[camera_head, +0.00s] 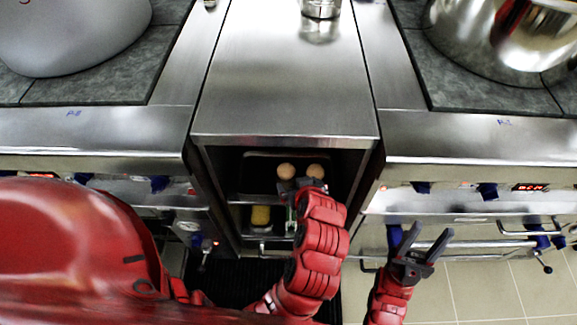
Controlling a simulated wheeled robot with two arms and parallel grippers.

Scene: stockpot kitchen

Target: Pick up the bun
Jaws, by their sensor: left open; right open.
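Two round tan buns (286,171) (316,170) sit side by side on a dark tray (258,176) on the upper shelf of an open steel cabinet. My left gripper (300,184) reaches into the cabinet opening, just in front of the buns in the picture. Its fingers are mostly hidden by the wrist and small in view, so I cannot tell whether they touch a bun. It is open. My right gripper (430,232) is open and empty, in front of the stove to the right of the cabinet.
A yellow item (261,215) lies on the lower shelf. The steel counter (285,85) above is mostly clear, with a metal container (320,8) at the back. Large pots stand on the left (70,30) and right (500,35) stoves. Oven handles and knobs project near my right gripper.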

